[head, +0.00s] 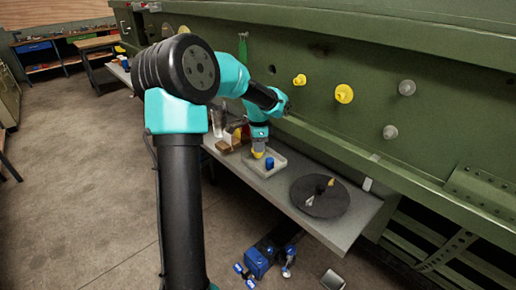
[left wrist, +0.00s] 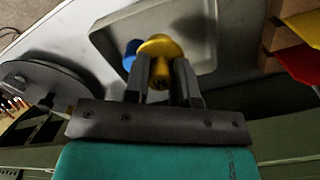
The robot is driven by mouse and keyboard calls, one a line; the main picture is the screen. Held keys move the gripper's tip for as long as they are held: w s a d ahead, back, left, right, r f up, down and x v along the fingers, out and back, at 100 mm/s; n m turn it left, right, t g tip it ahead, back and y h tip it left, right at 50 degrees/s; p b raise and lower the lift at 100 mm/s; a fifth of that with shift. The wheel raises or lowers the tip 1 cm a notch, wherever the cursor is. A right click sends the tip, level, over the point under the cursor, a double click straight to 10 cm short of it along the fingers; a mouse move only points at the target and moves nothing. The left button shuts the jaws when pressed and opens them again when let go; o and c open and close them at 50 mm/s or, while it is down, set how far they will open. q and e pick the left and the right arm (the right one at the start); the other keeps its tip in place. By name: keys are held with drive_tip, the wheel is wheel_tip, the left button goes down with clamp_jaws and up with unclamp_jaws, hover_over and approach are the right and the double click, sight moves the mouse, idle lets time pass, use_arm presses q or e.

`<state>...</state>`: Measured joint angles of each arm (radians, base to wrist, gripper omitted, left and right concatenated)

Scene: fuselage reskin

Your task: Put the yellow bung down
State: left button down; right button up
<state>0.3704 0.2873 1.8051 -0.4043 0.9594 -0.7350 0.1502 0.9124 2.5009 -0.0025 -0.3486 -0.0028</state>
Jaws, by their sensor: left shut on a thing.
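My left gripper (head: 258,146) is shut on a yellow bung (head: 258,154). In the left wrist view the bung (left wrist: 160,48) sits between the two dark fingers (left wrist: 163,85), its wide round head facing away from the gripper. It is over a pale shallow tray (head: 284,165), whose floor also shows in the left wrist view (left wrist: 200,30). A blue bung (head: 269,163) is in the tray close beside the yellow one; it shows partly hidden in the left wrist view (left wrist: 130,55). I cannot tell whether the yellow bung touches the tray floor. My right gripper is not in view.
The tray stands on a grey bench (head: 345,224) along the green fuselage (head: 440,130). A dark round disc (head: 335,208) lies to its right. Yellow plugs (head: 344,94) and grey plugs (head: 390,132) sit in the fuselage side. A wooden block (left wrist: 282,38) is beside the tray.

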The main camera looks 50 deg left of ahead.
use_arm(q)
drive_tip(key=shift+w+a+f, duration=0.1)
drive_tip(key=shift+w+a, duration=0.7)
drive_tip(key=shift+a, duration=0.15)
drive_tip(key=shift+w+a, duration=0.15)
drive_tip(key=shift+w+a+f, duration=0.2)
drive_tip(key=shift+f, duration=1.6)
drive_tip(key=c, duration=0.9)
unclamp_jaws()
drive_tip(key=shift+f, duration=0.1)
drive_tip(key=shift+c, duration=0.2)
